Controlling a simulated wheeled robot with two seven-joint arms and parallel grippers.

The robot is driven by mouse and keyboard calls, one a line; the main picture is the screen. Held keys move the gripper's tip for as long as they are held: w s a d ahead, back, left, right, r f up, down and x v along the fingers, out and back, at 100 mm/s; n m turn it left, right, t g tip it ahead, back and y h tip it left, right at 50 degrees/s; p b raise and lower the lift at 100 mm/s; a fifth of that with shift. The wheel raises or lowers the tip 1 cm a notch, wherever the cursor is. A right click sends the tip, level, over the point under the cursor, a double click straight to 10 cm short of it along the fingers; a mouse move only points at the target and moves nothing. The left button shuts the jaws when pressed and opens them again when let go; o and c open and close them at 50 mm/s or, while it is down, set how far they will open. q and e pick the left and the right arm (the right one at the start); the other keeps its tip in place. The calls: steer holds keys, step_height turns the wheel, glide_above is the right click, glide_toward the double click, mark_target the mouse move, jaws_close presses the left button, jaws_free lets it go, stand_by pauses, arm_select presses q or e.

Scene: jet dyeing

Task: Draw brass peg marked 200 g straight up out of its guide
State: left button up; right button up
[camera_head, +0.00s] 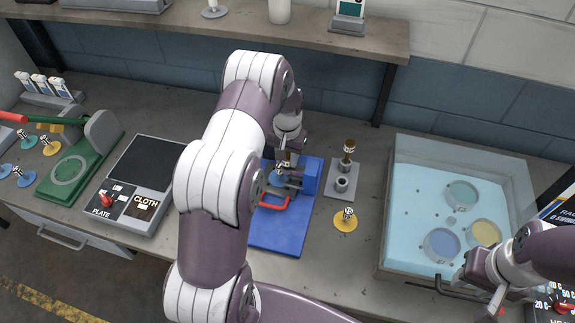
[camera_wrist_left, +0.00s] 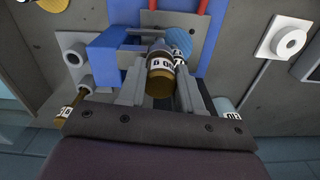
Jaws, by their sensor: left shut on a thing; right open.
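My left gripper (camera_head: 288,158) is shut on a brass peg (camera_wrist_left: 160,75) with a white label. In the left wrist view the peg sits upright between the two fingers; only part of its lettering shows, with zeros. The fingers are at a blue fixture (camera_head: 310,175) on a blue base (camera_head: 280,237) with a red handle (camera_head: 272,203). I cannot tell how far the peg sits in its guide; the fingers and fixture hide its lower end. My right gripper (camera_head: 470,285) is open and empty over the front edge of the clear tank.
A grey plate (camera_head: 333,192) with another brass peg (camera_head: 348,150) and a short grey cylinder (camera_head: 342,184) stands just right of the blue base. A yellow disc weight (camera_head: 345,219) lies nearby. The clear water tank (camera_head: 408,200) is at the right, a PLATE/CLOTH box (camera_head: 160,228) at the left.

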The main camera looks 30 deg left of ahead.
arm_select(q)
steer(key=shift+r, duration=0.2)
steer(key=shift+w+r+p, duration=0.1)
steer(key=shift+r+p, duration=3.45)
steer(key=shift+r, duration=1.45)
steer(key=shift+r+p, duration=0.35)
steer(key=shift+r, duration=0.25)
